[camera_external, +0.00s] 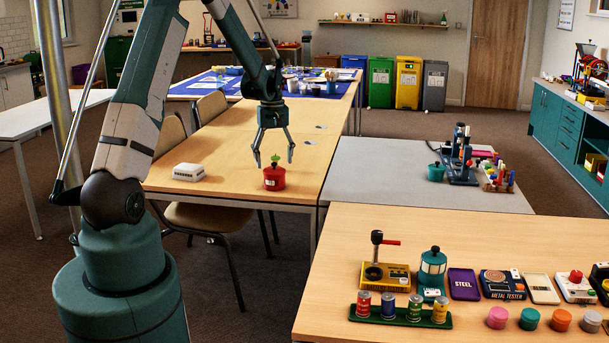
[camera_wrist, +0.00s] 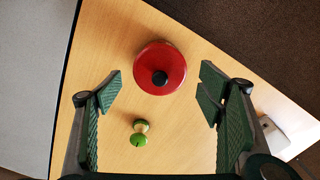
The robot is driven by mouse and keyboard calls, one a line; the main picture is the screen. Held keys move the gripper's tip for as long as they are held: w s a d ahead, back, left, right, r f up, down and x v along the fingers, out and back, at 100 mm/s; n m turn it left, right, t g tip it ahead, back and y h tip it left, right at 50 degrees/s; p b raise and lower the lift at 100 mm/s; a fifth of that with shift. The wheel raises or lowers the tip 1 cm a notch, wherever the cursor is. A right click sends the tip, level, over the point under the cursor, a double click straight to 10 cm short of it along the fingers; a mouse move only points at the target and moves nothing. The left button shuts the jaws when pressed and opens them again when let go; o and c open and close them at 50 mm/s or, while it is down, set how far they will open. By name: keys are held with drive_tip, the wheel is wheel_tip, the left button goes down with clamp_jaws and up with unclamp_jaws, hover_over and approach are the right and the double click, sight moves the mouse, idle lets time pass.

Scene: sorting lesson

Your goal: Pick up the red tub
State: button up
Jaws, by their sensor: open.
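The red tub (camera_external: 274,179) stands upright on the wooden table near its front edge. It has a dark knob on top. In the wrist view the red tub (camera_wrist: 160,82) shows from above as a round red lid with a black knob, ahead of the fingers and roughly centred between them. My gripper (camera_external: 273,161) is open and empty above the tub, pointing down. In the wrist view its green padded fingers (camera_wrist: 163,105) stand apart on both sides. A small green and pale item, like an apple core (camera_wrist: 139,133), lies on the table beside the tub; in the outside view its green part (camera_external: 275,156) shows behind the tub's top.
A white box (camera_external: 188,172) sits left of the tub. A grey table (camera_external: 400,180) adjoins on the right, and a front wooden table (camera_external: 450,225) holds cans, coloured pots and testers. The table around the tub is mostly clear.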

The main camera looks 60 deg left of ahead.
sight(274, 176)
drive_tip(key=shift+f, duration=1.2)
drive_tip(key=shift+f+b, duration=1)
drive_tip(key=shift+f, duration=1.6)
drive_tip(key=c, duration=1.5)
drive_tip(key=shift+c, duration=0.2)
drive_tip(key=shift+r, duration=0.1)
